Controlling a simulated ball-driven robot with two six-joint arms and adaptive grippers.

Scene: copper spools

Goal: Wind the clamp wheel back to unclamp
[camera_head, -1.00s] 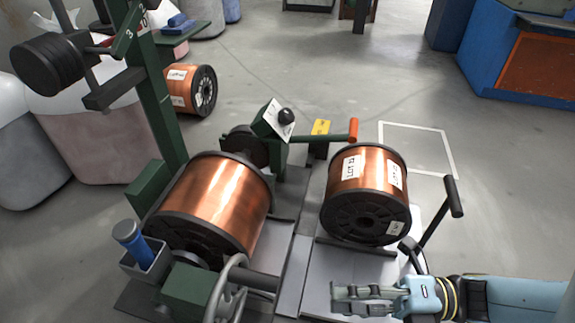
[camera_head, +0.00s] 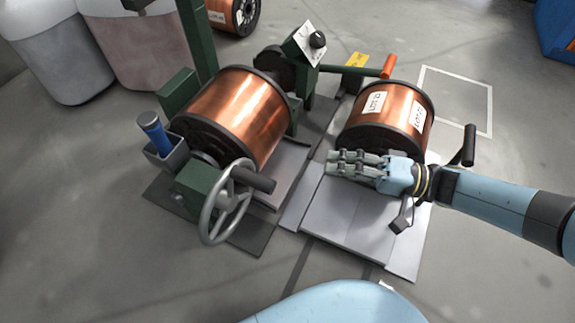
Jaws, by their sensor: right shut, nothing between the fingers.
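The clamp wheel (camera_head: 226,212) is a grey spoked handwheel at the front of the green machine. It stands in front of a green block (camera_head: 197,190) and a dark shaft. A copper spool (camera_head: 236,112) with black flanges sits in the machine behind the wheel. My right gripper (camera_head: 338,163) is shut and empty, its fingers pointing left. It is apart from the wheel, to its right, and in front of the second spool. My left gripper is out of view.
A second copper spool (camera_head: 384,118) with labels stands on a grey plate (camera_head: 345,220) at the right. A lever with an orange grip (camera_head: 389,67) reaches over from the machine. A blue-handled tool (camera_head: 152,130) sits in a holder left of the wheel. Dark handles flank my right wrist.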

